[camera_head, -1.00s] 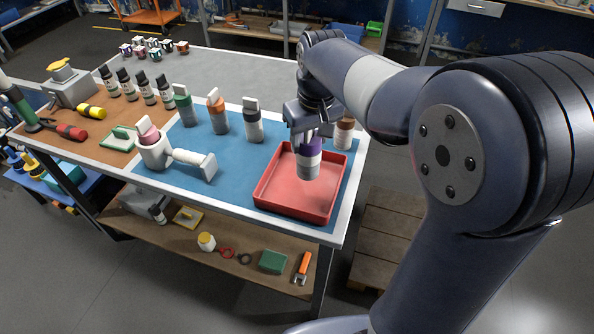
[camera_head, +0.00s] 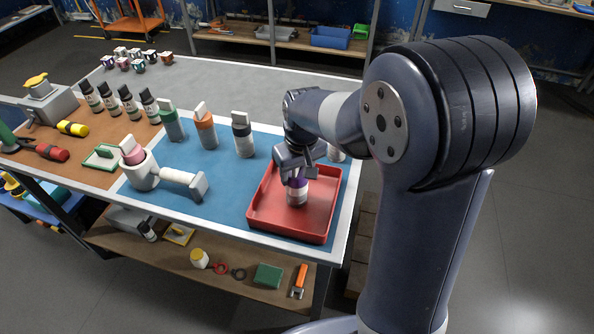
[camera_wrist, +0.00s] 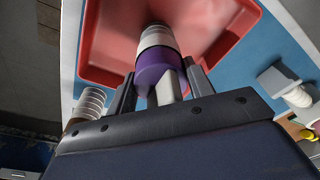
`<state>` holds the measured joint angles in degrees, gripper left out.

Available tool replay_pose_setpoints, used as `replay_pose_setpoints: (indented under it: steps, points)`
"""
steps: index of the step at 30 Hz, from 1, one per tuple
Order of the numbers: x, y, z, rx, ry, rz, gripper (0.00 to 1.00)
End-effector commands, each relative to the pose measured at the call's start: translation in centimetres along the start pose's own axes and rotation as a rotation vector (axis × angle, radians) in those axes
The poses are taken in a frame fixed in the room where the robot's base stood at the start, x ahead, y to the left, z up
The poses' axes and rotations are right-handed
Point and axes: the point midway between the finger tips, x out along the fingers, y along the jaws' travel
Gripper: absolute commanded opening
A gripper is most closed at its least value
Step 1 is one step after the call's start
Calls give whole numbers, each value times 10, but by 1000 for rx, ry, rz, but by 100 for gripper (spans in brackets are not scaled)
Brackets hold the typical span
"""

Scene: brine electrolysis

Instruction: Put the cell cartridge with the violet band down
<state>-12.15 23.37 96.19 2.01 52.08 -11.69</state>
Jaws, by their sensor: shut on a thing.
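The cell cartridge with the violet band (camera_head: 297,190) is in my gripper, over the red tray (camera_head: 262,222). My gripper (camera_head: 292,172) is shut on the top of the cartridge. In the wrist view the violet band (camera_wrist: 158,68) shows between the fingers, with the cartridge's pale body beyond it and the red tray (camera_wrist: 95,52) around it. The cartridge is about upright, low inside the tray. I cannot tell whether its base touches the tray floor.
Green-banded (camera_head: 171,122), orange-banded (camera_head: 206,128) and black-banded (camera_head: 243,136) cartridges stand behind the tray on the blue mat. Another cartridge (camera_head: 336,153) stands partly hidden behind my arm. A white holder (camera_head: 143,173) with a pink-topped cartridge is to the left.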

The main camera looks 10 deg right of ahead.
Motion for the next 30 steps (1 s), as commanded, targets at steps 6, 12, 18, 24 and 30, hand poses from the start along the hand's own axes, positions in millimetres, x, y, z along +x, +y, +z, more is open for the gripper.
replay_pose_setpoints:
  steps: [6, 12, 18, 24, 30]
  points:
    - [0, 0, 0, 0, 3, 0, 22]
    - [3, 0, 0, 0, 1, 0, 53]
    - [3, 0, 0, 0, 1, 0, 69]
    - [3, 0, 0, 0, 1, 0, 72]
    - [-7, 0, -1, 0, 4, 1, 72]
